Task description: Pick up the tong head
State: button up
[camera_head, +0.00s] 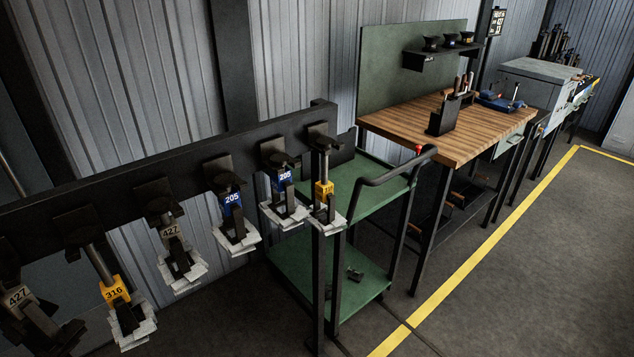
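Several dark tool heads with pale jaw-like ends hang in a row from a black rail; I cannot tell which one is the tong head. One with a blue 205 label (233,218) hangs mid-row, and another blue 205 one (283,193) hangs to its right. A yellow-collared one (324,191) hangs at the rail's right end. To the left hang a grey 427 one (173,240) and a yellow 316 one (119,298). A small dark part (355,274) lies on the green cart's lower shelf. My gripper is not in view.
The black rail (120,165) and its post stand in front of the green cart (366,182). Behind is a wooden workbench (470,127) with a tool holder (443,122) and a blue vise-like tool (503,103). Grey floor beside the yellow line (480,235) is clear.

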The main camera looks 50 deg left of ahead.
aim_at(169, 228)
jog(key=z, duration=0.7)
jog(key=k, duration=1.55)
jog(key=u, duration=1.3)
